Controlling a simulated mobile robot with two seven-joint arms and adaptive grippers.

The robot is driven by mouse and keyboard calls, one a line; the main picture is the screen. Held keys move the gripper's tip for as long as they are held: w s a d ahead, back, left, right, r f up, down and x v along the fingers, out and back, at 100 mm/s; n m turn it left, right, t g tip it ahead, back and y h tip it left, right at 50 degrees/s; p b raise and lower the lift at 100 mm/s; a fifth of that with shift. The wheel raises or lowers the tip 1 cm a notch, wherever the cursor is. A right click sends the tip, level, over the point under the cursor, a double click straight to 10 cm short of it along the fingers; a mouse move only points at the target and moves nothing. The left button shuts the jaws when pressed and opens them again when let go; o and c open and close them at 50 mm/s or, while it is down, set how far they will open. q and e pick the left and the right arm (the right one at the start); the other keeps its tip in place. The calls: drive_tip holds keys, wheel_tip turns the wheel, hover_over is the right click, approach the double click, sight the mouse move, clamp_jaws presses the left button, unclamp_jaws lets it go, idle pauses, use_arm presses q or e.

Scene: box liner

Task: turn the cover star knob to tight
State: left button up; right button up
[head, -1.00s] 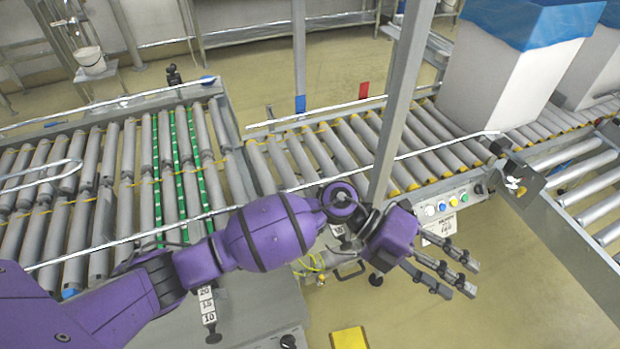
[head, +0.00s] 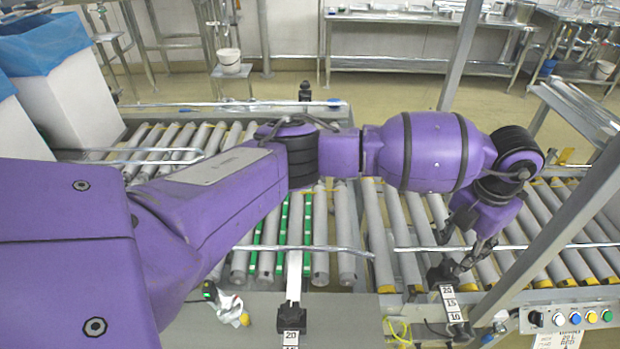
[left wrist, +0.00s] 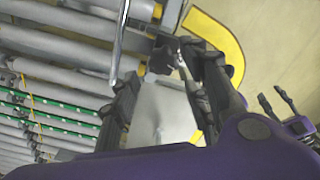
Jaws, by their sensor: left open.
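My left gripper (head: 466,258) points down at the right of the head view. Its fingers are apart and nothing shows held between them. A dark knob (head: 441,273) stands beside the fingertips, above a white 20-15-10 scale; I cannot tell if they touch. In the left wrist view a dark knob (left wrist: 161,57) shows near the fingertips, between the two spread fingers (left wrist: 160,80). Its lobes are not clear, and no tight mark is readable. My right gripper (left wrist: 277,103) shows at the right edge of the left wrist view, its fingers apart and empty.
Another dark knob (head: 292,318) with a scale stands at the front middle. A grey post (head: 560,215) rises right of my left gripper, beside a button panel (head: 568,317). Roller conveyors (head: 405,235) run behind. A blue-lined box (head: 65,95) stands far left.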

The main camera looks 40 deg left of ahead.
sight(448, 262)
use_arm(q)
wheel_tip(448, 262, down, 5)
drive_tip(key=shift+s+a+r, duration=0.1)
drive_tip(key=c, duration=1)
